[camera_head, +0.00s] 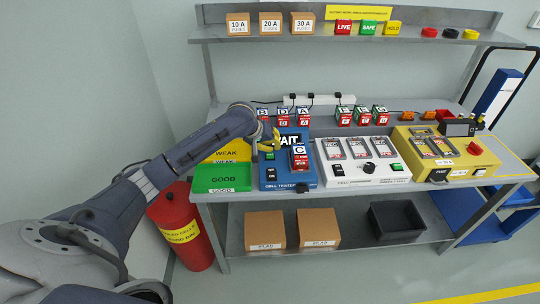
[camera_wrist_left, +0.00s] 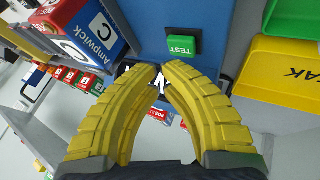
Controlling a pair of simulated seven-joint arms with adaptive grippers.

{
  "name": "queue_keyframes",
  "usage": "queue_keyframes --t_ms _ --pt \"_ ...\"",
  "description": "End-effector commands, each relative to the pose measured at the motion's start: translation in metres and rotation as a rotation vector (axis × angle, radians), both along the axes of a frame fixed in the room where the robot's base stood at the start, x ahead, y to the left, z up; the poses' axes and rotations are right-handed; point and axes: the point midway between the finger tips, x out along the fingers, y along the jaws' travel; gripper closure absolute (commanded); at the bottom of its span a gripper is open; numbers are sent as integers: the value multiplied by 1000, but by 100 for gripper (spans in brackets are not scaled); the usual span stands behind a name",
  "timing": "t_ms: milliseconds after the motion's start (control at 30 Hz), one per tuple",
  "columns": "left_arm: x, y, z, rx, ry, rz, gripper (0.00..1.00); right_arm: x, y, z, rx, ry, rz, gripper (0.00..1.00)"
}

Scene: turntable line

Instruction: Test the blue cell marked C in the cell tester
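The cell marked C (camera_head: 300,160) stands in the blue cell tester (camera_head: 270,180). In the left wrist view the cell (camera_wrist_left: 95,25) has a blue top, a red side and a white C label. The tester's green TEST button (camera_wrist_left: 182,45) shows just beyond my fingertips. The tester's display (camera_head: 290,141) is partly hidden by my gripper, and "AIT" can be read. My left gripper (camera_head: 269,143) is above the tester's left side; its yellow fingers (camera_wrist_left: 161,68) meet or nearly meet at the tips, with nothing held. My right gripper is not in view.
A green GOOD tray (camera_head: 222,178) and a yellow WEAK tray (camera_head: 232,146) stand left of the tester. A white charger (camera_head: 365,180) and a yellow unit (camera_head: 465,165) stand to the right. Other lettered cells (camera_head: 283,117) line the back. A red bin (camera_head: 180,225) is on the floor.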

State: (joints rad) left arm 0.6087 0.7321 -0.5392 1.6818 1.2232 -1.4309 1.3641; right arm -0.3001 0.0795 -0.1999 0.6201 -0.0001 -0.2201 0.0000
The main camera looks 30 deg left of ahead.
Motion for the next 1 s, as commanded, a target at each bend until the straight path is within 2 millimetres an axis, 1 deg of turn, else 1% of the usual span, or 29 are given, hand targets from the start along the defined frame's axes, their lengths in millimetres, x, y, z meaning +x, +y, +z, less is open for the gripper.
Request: queue_keyframes --t_ms 233,367,800,1000 --pt "0 0 2 1 -1 0 100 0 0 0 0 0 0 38" --pt "0 0 7 1 -1 -1 100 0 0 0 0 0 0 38" --pt "1 0 43 2 -2 -1 100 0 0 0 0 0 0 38" --pt "0 0 50 0 0 0 100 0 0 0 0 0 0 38"
